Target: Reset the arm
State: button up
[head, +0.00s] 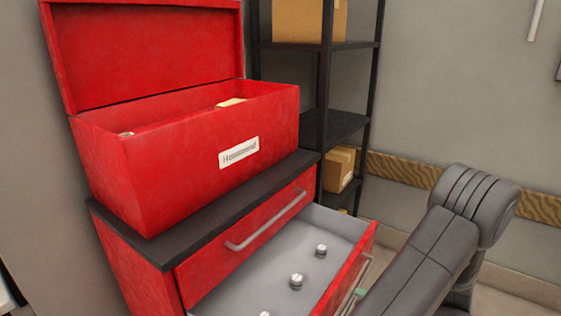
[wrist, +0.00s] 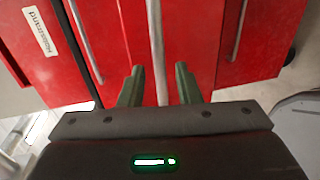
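My gripper (wrist: 159,78) shows in the wrist view with its two green fingers apart. A grey bar handle (wrist: 155,35) of the red cabinet runs between the fingers, with a gap on each side. In the head view my arm comes in at the lower right, and a small green part of the gripper (head: 360,293) shows beside the front of the open drawer (head: 345,226). Most of the gripper is hidden there by the arm. Several small silver knob-like items, one of them this near one (head: 296,281), lie in the drawer.
A red box (head: 175,165) with its lid (head: 150,50) raised stands on the cabinet's black top (head: 190,232). A black shelf rack (head: 325,125) with cardboard boxes (head: 339,168) stands behind. The open drawer juts out beside my arm.

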aim_at(352, 296)
jog(key=shift+x, duration=1.95)
jog(key=shift+s+d+r, duration=0.1)
